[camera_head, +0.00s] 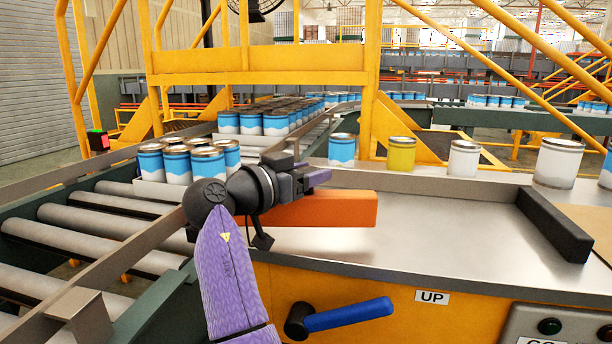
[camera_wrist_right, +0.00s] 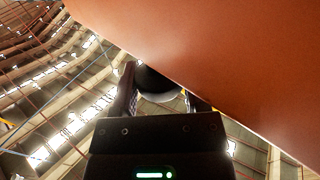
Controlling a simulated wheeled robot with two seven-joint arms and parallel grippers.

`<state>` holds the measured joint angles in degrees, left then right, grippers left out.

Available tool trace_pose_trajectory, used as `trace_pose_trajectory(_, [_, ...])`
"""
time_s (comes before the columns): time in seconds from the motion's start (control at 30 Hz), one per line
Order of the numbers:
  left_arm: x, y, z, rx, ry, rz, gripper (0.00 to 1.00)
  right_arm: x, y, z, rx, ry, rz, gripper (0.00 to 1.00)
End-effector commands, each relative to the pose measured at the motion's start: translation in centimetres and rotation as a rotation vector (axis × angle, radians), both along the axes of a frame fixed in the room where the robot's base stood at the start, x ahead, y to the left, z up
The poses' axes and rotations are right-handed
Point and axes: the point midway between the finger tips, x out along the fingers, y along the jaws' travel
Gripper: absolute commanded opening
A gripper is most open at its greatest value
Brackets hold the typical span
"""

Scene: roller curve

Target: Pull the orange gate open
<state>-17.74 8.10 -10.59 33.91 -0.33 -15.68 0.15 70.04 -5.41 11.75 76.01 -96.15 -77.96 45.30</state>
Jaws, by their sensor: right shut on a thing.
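The orange gate (camera_head: 335,209) shows in the head view as a thick bar reaching right over the metal table from the end of the rollers. It also fills the upper right of the right wrist view (camera_wrist_right: 230,65). My right gripper (camera_head: 316,178) is at the gate's upper left side, its arm covering part of the gate. In the right wrist view its fingers (camera_wrist_right: 163,85) are shut around a dark round piece (camera_wrist_right: 153,82) next to the gate's face. Whether this piece is fixed to the gate is hidden. My left gripper is not in view.
Blue-and-white cans (camera_head: 190,162) stand grouped behind the rollers (camera_head: 110,222). A blue can, a yellow can (camera_head: 401,154) and white cans (camera_head: 464,158) stand along the back of the metal table (camera_head: 440,240). A black bar (camera_head: 555,225) lies right. A blue lever (camera_head: 348,314) sticks out in front.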

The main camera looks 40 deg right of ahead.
Motion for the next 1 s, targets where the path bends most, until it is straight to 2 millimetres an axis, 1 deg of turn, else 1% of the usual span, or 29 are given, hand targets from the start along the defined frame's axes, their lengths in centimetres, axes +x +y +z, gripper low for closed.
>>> trace_pose_trajectory(0.27, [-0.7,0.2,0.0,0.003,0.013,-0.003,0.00,-0.4,0.4,0.1,-0.001,-0.001,-0.032,0.00])
trace_pose_trajectory(0.57, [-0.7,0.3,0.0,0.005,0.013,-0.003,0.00,-0.4,0.4,0.1,-0.001,-0.001,-0.033,0.00])
trace_pose_trajectory(0.6, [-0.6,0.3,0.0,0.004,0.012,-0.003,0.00,-0.4,0.4,0.1,-0.001,-0.001,-0.032,0.60])
trace_pose_trajectory(0.67, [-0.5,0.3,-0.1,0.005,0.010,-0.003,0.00,-0.4,0.4,0.1,-0.001,-0.001,-0.032,0.72])
trace_pose_trajectory(0.93, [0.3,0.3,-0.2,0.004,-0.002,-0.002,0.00,-0.4,0.5,0.1,0.000,0.000,-0.031,0.72])
trace_pose_trajectory(1.0, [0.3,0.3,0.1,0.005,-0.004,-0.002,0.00,-0.3,1.2,0.1,0.001,0.000,-0.029,0.72])
